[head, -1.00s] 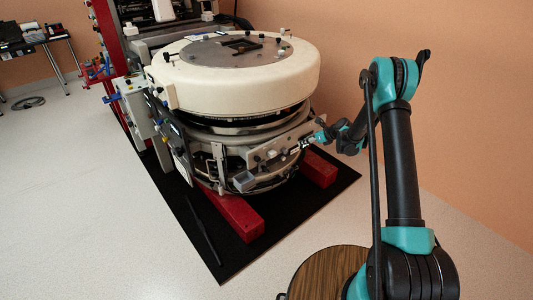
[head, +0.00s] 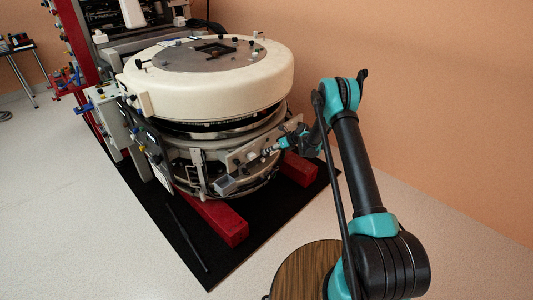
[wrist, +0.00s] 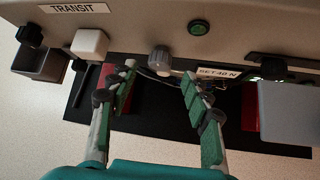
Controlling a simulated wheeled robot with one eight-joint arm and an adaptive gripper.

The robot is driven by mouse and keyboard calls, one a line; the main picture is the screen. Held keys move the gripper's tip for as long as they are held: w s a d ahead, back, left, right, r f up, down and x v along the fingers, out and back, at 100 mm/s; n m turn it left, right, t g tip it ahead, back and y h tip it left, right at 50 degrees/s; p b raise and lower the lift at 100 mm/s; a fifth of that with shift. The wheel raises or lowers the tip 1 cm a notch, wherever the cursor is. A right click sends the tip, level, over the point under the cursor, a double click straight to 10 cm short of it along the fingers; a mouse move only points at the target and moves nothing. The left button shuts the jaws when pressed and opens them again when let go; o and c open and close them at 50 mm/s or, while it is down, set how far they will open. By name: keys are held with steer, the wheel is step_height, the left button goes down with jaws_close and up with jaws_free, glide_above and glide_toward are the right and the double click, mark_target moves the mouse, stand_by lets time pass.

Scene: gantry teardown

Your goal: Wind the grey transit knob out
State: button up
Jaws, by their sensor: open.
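In the wrist view a round grey knob (wrist: 160,60) sits on the grey panel, roughly between and just beyond my fingertips. A white TRANSIT label (wrist: 75,8) is at the top left of the panel, above a white square knob (wrist: 90,43). My gripper (wrist: 159,72) is open, its two fingers apart on either side of the grey knob. I cannot tell whether either finger touches it. In the head view my gripper (head: 271,149) is at the front panel (head: 248,155) of the round machine. The knob is too small to make out there.
A green button (wrist: 200,27), a "SET 40 N" label (wrist: 218,73) and a black knob (wrist: 272,68) are to the right. A grey box (wrist: 288,112) juts out at the right. Another black knob (wrist: 30,35) is at the left. Red feet (head: 222,220) stand on a black mat (head: 255,250).

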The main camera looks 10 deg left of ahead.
steer(key=shift+x, duration=2.35)
jaws_close()
